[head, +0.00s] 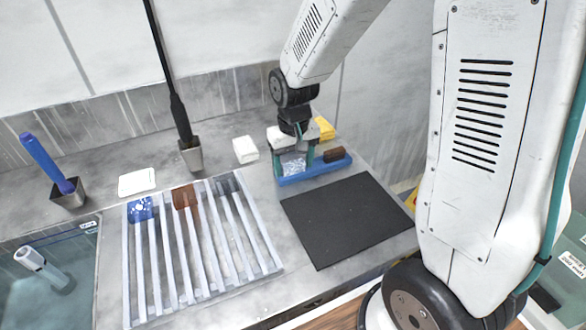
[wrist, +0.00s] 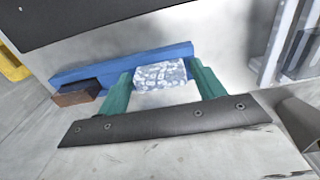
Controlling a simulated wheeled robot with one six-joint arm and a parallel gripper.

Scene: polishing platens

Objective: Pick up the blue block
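A blue block with white speckles (head: 140,208) lies at the back left end of the slotted rack (head: 205,294). A pale, blue-and-white speckled block (wrist: 162,75) is at a long blue holder (wrist: 105,66), which also shows in the head view (head: 325,170). My gripper (head: 295,163) is at the holder, with its teal fingers on either side of the pale block. In the wrist view the gripper (wrist: 160,77) shows no clear gap between fingertips and block, but I cannot tell whether they grip it. The block's underside is hidden.
A brown block (head: 334,154) sits at the holder's right end; another brown block (head: 184,196) is in the rack. A black mat (head: 346,219) lies in front of the holder. A white block (head: 245,149), a yellow block (head: 325,129) and a brush stand (head: 191,155) are behind.

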